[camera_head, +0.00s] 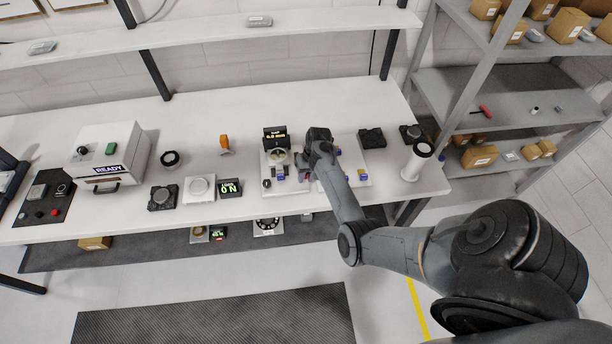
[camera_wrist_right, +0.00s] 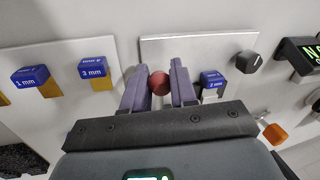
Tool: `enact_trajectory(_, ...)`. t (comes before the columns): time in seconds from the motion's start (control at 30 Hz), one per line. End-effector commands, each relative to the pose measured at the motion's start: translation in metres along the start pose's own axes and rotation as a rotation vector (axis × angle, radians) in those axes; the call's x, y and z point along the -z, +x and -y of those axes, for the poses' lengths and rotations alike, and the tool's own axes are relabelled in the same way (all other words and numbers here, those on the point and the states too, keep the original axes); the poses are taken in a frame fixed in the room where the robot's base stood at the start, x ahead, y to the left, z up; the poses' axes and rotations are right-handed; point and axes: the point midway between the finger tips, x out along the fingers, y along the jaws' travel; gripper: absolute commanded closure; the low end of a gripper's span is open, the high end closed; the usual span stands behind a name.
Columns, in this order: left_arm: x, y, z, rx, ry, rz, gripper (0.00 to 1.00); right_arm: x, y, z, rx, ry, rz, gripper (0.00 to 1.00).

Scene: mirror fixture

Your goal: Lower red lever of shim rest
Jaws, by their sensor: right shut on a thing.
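The red knob of the lever (camera_wrist_right: 159,83) sits between the two fingers of my right gripper (camera_wrist_right: 160,88) in the right wrist view, and the gripper is shut on it. The lever's shaft is hidden, so its angle cannot be told. A white plate (camera_wrist_right: 205,45) lies behind the knob, with a blue 2 mm block (camera_wrist_right: 212,80) just right of the fingers. In the head view my right gripper (camera_head: 312,152) is over the fixture plate (camera_head: 268,188), and the arm hides the knob. My left gripper is not in view.
A second white plate (camera_wrist_right: 55,60) holds blue 3 mm (camera_wrist_right: 93,72) and 1 mm (camera_wrist_right: 30,77) blocks close by. A black knob (camera_wrist_right: 248,62) sits right of the fingers. A white cylinder (camera_head: 417,160) stands at the bench's right.

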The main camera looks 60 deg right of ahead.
Motion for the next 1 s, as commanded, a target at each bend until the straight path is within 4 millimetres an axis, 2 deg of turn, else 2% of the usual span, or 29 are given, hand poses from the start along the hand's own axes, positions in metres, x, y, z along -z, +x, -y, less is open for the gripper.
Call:
enact_trajectory(0.2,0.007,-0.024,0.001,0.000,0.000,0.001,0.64,0.005,-0.019,0.004,0.002,0.002,0.012,1.00)
enact_trajectory(0.4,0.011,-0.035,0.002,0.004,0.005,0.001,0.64,0.012,-0.032,0.005,0.016,0.020,0.091,1.00)
enact_trajectory(0.77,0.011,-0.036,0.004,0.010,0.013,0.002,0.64,0.016,-0.032,0.005,0.016,0.019,0.084,1.00)
enact_trajectory(0.8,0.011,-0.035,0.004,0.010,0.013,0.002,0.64,0.016,-0.032,0.005,0.016,0.019,0.083,0.71)
enact_trajectory(0.93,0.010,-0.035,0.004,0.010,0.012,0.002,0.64,0.015,-0.031,0.004,0.016,0.019,0.085,0.52)
enact_trajectory(1.0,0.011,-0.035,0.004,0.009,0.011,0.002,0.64,0.015,-0.031,0.004,0.016,0.019,0.086,0.49)
